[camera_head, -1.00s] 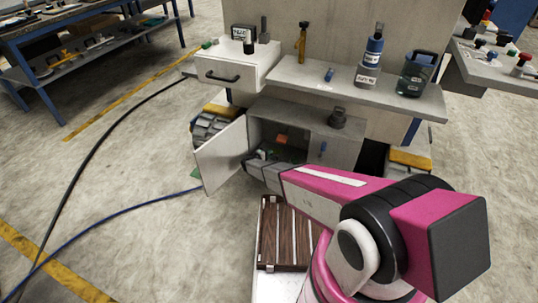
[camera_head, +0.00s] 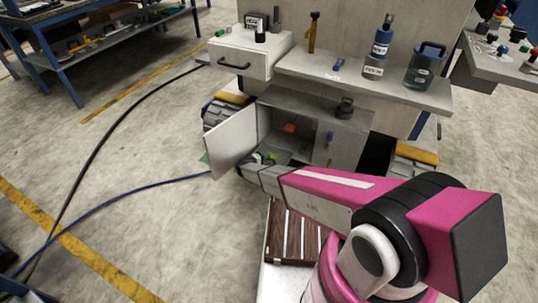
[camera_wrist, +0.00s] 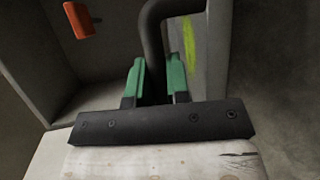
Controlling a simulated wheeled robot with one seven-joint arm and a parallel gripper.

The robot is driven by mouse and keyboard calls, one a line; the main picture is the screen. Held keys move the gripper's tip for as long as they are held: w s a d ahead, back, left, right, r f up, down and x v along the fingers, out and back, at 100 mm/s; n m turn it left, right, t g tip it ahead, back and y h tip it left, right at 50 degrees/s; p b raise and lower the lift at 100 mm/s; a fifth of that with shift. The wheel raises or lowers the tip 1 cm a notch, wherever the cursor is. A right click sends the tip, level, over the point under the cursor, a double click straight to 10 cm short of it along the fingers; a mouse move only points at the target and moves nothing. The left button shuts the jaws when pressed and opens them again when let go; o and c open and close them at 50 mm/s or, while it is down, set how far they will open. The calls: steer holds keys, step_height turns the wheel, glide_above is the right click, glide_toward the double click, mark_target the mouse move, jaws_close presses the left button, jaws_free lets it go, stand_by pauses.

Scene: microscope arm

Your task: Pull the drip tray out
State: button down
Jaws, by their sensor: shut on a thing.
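My gripper (camera_wrist: 156,78), with green fingertips, is shut on a dark curved handle (camera_wrist: 152,35) that stands between them in the wrist view. Next to the handle is a grey surface with a yellow-green streak (camera_wrist: 191,42), which looks like part of the drip tray; most of the tray is out of view. In the head view my gripper (camera_head: 250,164) is low at the mouth of the open cabinet (camera_head: 305,103), beside its open door (camera_head: 231,141). My wrist hides what it holds there.
An orange block (camera_wrist: 79,20) is inside the cabinet, left of my gripper. The drawer (camera_head: 240,62) above is shut. A blue hose (camera_head: 130,193) lies on the floor at left, with open floor around it.

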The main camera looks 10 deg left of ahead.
steer(key=c, duration=1.1)
jaws_free()
steer(key=shift+a, duration=0.1)
steer(key=v, duration=1)
steer(key=shift+s+a, duration=0.2)
steer(key=shift+s, duration=0.1)
steer(key=shift+r, duration=0.15)
